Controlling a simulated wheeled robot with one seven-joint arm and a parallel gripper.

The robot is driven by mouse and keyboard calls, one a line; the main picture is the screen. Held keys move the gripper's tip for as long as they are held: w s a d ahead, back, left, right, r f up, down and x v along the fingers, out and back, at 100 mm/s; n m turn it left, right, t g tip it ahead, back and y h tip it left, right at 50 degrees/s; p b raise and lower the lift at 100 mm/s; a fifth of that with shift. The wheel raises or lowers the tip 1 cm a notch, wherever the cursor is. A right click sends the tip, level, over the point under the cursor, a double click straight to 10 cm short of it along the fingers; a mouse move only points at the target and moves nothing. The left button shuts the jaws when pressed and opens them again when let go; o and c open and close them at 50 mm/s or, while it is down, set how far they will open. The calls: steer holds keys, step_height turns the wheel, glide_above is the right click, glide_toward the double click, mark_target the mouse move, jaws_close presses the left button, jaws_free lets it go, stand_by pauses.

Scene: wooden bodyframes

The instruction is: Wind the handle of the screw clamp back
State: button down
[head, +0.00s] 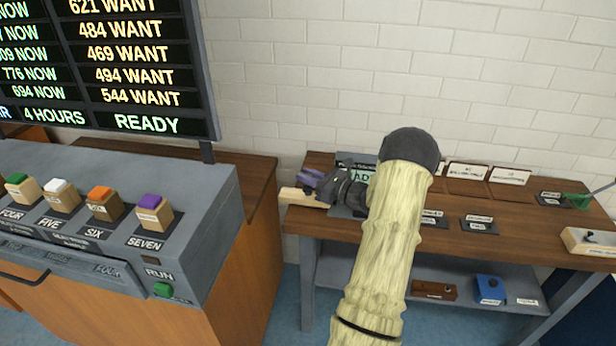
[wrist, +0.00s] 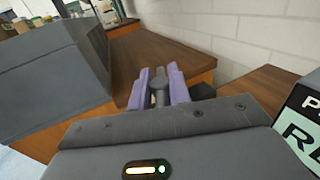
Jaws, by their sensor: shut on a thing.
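My gripper (head: 314,180) has purple fingers and is at the left end of the wooden bench, in the head view. In the wrist view my gripper (wrist: 158,76) is shut on a short dark grey knob or rod, which I take for the handle (wrist: 159,92) of the screw clamp. The clamp's body is not clear in either view; my arm and gripper hide much of that bench end. A pale wooden piece (head: 297,195) sticks out past the bench's left edge, just below the fingers.
A grey console (head: 205,225) with coloured buttons stands left, across a narrow gap. A brick wall is behind.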

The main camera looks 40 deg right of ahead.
steer(key=c, duration=1.3)
jaws_free()
steer(key=shift+c, duration=0.2)
steer(key=shift+s, duration=0.1)
steer(key=v, duration=1.7)
steer(key=shift+s+d+b, duration=0.15)
steer(key=shift+b, duration=0.25)
